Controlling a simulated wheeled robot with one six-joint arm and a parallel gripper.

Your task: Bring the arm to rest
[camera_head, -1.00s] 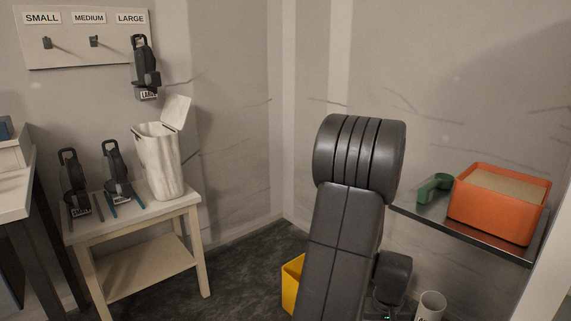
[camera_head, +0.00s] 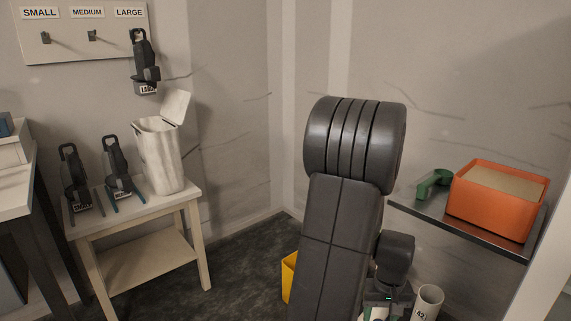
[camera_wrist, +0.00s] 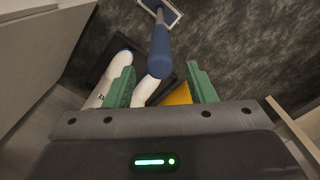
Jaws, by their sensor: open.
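My arm rises in the middle of the head view, bent at a thick dark ribbed joint, and its far end hangs low. My gripper (camera_wrist: 160,68) shows in the wrist view with its two green fingers wide apart. A blue rounded handle-like thing (camera_wrist: 160,52) shows between and beyond the fingers; I see no contact with it. White rounded pieces (camera_wrist: 108,85) lie beside and beyond the left finger; I cannot tell what they are.
An orange box (camera_head: 488,217) and a green scoop-like thing (camera_head: 433,184) sit on the right shelf (camera_head: 460,231). A small table (camera_head: 150,212) at left holds a white bin (camera_head: 160,160) and two dark tools. A yellow container (camera_head: 289,275) stands behind my arm. Dark floor lies between.

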